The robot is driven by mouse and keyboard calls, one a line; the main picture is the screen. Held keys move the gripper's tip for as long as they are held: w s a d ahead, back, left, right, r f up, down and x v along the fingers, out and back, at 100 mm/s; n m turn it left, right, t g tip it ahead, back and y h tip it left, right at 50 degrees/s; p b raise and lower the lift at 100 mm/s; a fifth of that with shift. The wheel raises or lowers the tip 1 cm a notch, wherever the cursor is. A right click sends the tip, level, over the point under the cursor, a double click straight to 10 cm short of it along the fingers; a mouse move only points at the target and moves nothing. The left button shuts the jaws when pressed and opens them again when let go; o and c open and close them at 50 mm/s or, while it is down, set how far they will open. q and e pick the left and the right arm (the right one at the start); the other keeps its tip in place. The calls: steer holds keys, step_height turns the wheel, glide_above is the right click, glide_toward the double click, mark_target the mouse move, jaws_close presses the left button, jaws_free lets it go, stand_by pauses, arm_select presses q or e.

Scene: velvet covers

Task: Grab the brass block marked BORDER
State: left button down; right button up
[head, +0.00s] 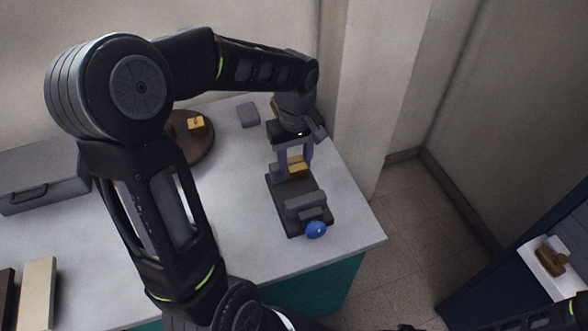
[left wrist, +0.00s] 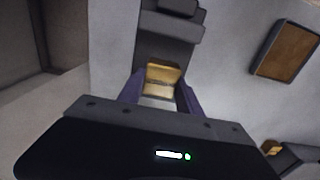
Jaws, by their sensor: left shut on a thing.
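My left gripper (head: 296,163) points down at a dark grey fixture with a blue knob. Its purple-grey fingers are shut on a brass block (head: 297,167), which sits at the fixture's back part. The block also shows between the fingers in the left wrist view (left wrist: 162,76). I cannot read any marking on it, nor tell whether it is lifted clear. A second brass block (head: 196,124) lies on a round brown board, partly behind my left arm. Another brass-coloured piece (head: 551,261) is on a white surface at the right. My right gripper is not in view.
The dark fixture (head: 298,214) stands near the right edge of the pale table (head: 258,255), its blue knob (head: 316,230) toward the front. A small grey block (head: 248,115) lies behind it. A grey case (head: 45,183) is at the left. A wall corner rises close behind the gripper.

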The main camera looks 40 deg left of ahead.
arm_select(q)
steer(key=s+d+b, duration=0.4)
steer(key=s+d, duration=0.7)
steer(key=d, duration=0.4)
steer(key=shift+d, duration=0.35)
